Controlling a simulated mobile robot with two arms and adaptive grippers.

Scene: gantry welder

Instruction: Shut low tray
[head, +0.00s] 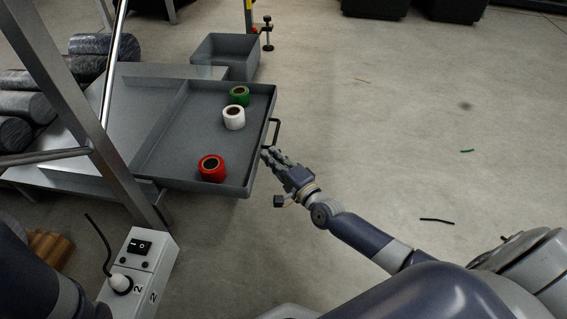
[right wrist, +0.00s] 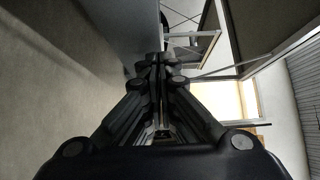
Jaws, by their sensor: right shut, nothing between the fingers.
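The low tray (head: 190,128) is a grey open drawer that stands pulled out to the right of its frame in the head view. A green roll (head: 239,96), a white roll (head: 233,117) and a red roll (head: 212,168) are in it. A dark handle (head: 275,132) is on its right front side. My right gripper (head: 268,154) is shut and empty, close to the tray front just below the handle. I cannot tell whether it touches. In the right wrist view its fingers (right wrist: 158,70) are together, near a grey panel. My left gripper is not in view.
A grey bin (head: 228,54) stands behind the tray. Metal frame posts (head: 85,110) and a white switch box (head: 138,268) are at the left. Dark cylinders (head: 25,105) lie at the far left. The concrete floor (head: 430,120) at the right is mostly clear.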

